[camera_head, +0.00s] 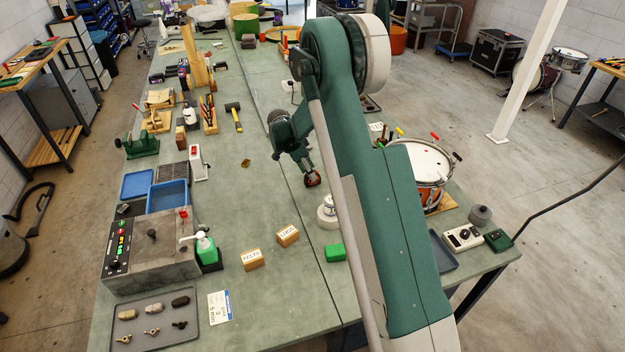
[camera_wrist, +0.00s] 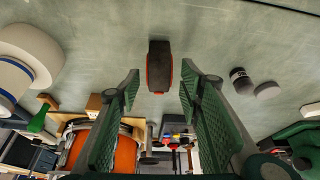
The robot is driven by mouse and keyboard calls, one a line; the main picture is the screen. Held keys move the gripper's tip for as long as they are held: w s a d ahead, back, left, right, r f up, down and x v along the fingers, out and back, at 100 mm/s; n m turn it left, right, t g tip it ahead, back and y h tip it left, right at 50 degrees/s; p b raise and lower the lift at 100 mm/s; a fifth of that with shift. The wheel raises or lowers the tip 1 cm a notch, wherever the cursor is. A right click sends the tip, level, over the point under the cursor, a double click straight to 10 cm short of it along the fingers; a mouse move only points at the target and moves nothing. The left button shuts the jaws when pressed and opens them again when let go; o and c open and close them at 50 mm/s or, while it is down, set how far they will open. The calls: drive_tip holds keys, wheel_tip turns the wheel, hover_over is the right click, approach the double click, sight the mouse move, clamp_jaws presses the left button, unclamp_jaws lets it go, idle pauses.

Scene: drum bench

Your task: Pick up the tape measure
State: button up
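The likely tape measure is a dark block with red-orange edges (camera_wrist: 160,66), which lies on the green bench top (camera_wrist: 225,40). In the wrist view it sits centred just beyond the gap between my fingertips. In the head view it is a small dark and orange shape (camera_head: 313,180) directly below my gripper (camera_head: 306,166), partly covered by it. My gripper also shows in the wrist view (camera_wrist: 159,84), with its two green ribbed fingers spread wide and nothing between them. I see no contact with the block.
A white round object (camera_head: 328,212) stands close to the gripper. A drum (camera_head: 420,165) is to the right. Two small labelled wooden blocks (camera_head: 288,235) and a green block (camera_head: 336,252) lie nearer the front. The bench left of the gripper is mostly clear.

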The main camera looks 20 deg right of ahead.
drive_tip(key=shift+x, duration=2.05)
drive_tip(key=c, duration=1.1)
drive_tip(key=shift+r, duration=0.1)
drive_tip(key=shift+r, duration=4.9)
